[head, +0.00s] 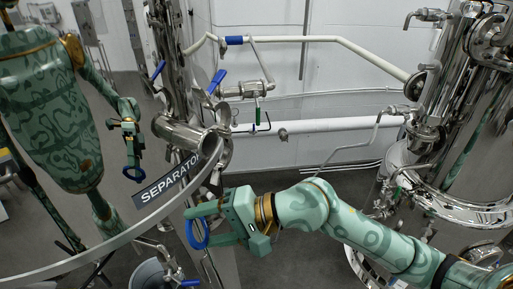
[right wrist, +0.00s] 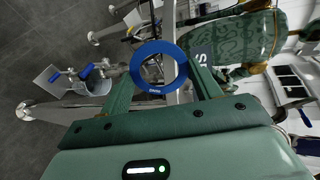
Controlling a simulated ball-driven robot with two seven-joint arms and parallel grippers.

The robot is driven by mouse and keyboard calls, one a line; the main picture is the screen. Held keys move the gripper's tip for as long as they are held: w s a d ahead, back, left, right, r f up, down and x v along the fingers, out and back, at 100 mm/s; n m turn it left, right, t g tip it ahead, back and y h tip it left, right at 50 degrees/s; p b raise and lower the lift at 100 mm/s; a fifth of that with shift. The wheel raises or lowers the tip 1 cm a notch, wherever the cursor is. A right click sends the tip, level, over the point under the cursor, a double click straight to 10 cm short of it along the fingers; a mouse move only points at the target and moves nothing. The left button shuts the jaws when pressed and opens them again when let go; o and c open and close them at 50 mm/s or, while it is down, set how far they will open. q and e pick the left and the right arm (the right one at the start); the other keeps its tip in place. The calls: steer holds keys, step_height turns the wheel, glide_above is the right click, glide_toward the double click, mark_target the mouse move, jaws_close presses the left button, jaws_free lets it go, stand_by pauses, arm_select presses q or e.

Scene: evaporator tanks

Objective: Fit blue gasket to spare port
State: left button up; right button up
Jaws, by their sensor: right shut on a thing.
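My right gripper (head: 204,226) is shut on the blue gasket (head: 188,234), a ring that sticks out past its fingertips. In the right wrist view the gasket (right wrist: 136,70) is held between both fingers and faces the camera almost flat on. A steel pipe stub with a round flanged end (head: 224,147) stands above the gripper in the head view, apart from the gasket. It may be the spare port, but no label marks it. My left gripper is out of view; the green arm at the left of the head view looks like a reflection in polished steel.
A polished tank wall with a SEPARATOR sign (head: 174,178) fills the left side. Blue-handled valves (head: 216,82) and pipes stand behind the stub. A large steel tank (head: 470,130) is at right. Grey floor (head: 290,180) shows between them.

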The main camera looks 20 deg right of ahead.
steer(key=w+d+r+m+t+p, duration=0.25)
steer(key=d+r+t, duration=0.25)
steer(key=r, duration=0.3)
arm_select(q)
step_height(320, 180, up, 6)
steer(key=p, duration=0.2)
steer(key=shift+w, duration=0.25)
arm_select(e)
steer(key=m+t+h, duration=0.1)
steer(key=m+t, duration=0.2)
glide_toward(211, 143)
steer(key=shift+n, duration=0.25)
arm_select(q)
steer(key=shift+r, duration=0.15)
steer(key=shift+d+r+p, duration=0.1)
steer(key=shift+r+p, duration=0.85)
steer(key=shift+p, duration=0.1)
arm_select(e)
steer(key=shift+x, duration=2.85)
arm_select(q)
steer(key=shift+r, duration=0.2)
arm_select(e)
steer(key=shift+a, duration=0.1)
arm_select(q)
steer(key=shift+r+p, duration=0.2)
steer(key=shift+p, duration=0.2)
arm_select(e)
steer(key=shift+x, duration=0.9)
